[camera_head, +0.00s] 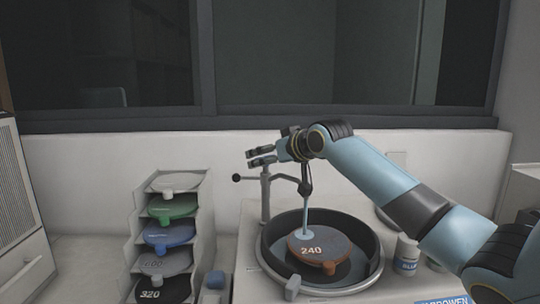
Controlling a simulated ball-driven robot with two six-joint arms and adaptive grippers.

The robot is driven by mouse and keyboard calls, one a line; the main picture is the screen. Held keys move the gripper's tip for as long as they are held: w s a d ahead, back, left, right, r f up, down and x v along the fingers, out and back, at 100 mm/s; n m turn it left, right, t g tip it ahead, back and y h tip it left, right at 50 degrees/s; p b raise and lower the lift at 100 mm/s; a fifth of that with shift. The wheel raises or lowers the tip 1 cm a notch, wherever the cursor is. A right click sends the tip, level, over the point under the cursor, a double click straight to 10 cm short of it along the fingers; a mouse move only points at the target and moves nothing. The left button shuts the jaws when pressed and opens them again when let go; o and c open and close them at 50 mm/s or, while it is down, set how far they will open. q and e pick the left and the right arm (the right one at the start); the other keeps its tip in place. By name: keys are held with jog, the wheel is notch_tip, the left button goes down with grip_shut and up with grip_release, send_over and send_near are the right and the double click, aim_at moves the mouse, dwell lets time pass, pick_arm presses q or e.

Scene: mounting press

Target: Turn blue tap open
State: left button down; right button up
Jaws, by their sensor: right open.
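A grey post tap (265,196) with a side lever ending in a black ball stands at the back left of the round basin. A black spout (305,181) hangs over the basin, with a thin light-blue column (306,212) below it reaching the disc marked 240 (318,247); I cannot tell if this is water or a rod. A small blue-grey knob (215,281) sits at the machine's front left. My right gripper (252,158) is open, pointing left just above the post's top, apparently empty. I cannot tell if it touches the post. My left gripper is out of view.
A rack (202,225) of coloured discs stands to the left of the machine. The black basin rim (268,250) surrounds the disc, with a grey knob (292,286) at its front. A white bottle (407,254) stands right, near my right arm.

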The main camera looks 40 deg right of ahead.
jog(key=c, duration=1.2)
jog(key=shift+d+f+n+y+b, duration=0.1)
jog(key=shift+d+n+y+b, duration=0.05)
jog(key=shift+n+y+b, duration=0.35)
jog(key=shift+w+d+n+g+y+b, duration=0.2)
jog(key=shift+n+g+y+b, duration=0.9)
jog(key=shift+n+y+b, duration=1.15)
jog(key=shift+w+d+n+g+y+b, duration=0.25)
jog(key=shift+n+g+y+b, duration=1)
jog(key=shift+b, duration=1.95)
jog(key=shift+w+d+n+g+y+b, duration=0.1)
jog(key=shift+d+n+g+y+b, duration=0.2)
jog(key=shift+n+g+y+b, duration=1.35)
jog(key=shift+s+n+t+y+b, duration=0.1)
jog(key=shift+n+t+y+b, duration=0.2)
jog(key=shift+t+b, duration=0.55)
jog(key=shift+g, duration=0.25)
